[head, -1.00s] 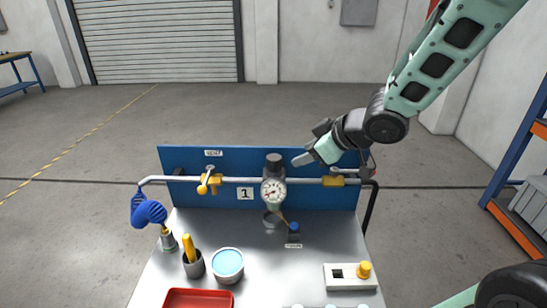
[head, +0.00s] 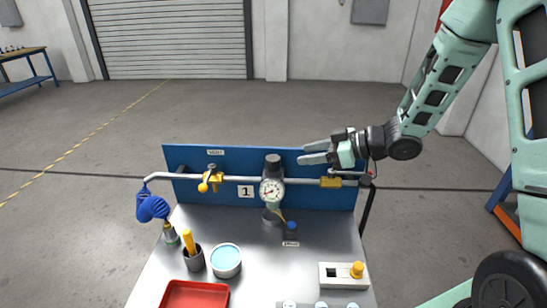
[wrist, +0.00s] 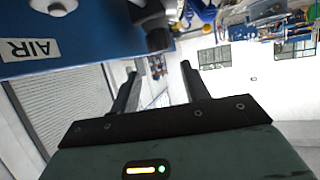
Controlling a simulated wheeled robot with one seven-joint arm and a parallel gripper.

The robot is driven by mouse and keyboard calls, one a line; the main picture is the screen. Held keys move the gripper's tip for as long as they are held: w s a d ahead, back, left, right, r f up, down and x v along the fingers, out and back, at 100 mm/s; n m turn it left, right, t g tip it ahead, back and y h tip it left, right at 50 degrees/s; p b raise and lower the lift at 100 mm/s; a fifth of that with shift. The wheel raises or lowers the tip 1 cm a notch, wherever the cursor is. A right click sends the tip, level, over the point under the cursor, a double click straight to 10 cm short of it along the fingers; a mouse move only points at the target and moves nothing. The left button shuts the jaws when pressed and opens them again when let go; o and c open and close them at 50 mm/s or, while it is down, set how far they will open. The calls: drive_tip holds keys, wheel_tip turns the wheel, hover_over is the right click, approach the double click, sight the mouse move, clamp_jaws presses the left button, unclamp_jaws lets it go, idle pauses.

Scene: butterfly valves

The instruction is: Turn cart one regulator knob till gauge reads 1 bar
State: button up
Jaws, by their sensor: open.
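The cart-one regulator has a dark round knob (head: 273,160) on top. Its white-faced gauge (head: 271,191) sits just below the knob, on the pipe in front of the blue panel; the needle reading is too small to tell. My gripper (head: 304,154) is open and empty, to the right of the knob at about its height in the head view, with its fingers pointing left and a gap between them and the knob. In the wrist view, both fingers of my gripper (wrist: 158,70) are apart with nothing between them.
The blue panel (head: 315,199) carries a yellow-handled valve (head: 210,183) left of the gauge and a label "1" (head: 246,191).

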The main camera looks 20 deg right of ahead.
sight(278, 159)
drive_tip(key=p+x, duration=0.2)
drive_tip(key=x, duration=0.9)
drive_tip(key=c, duration=0.7)
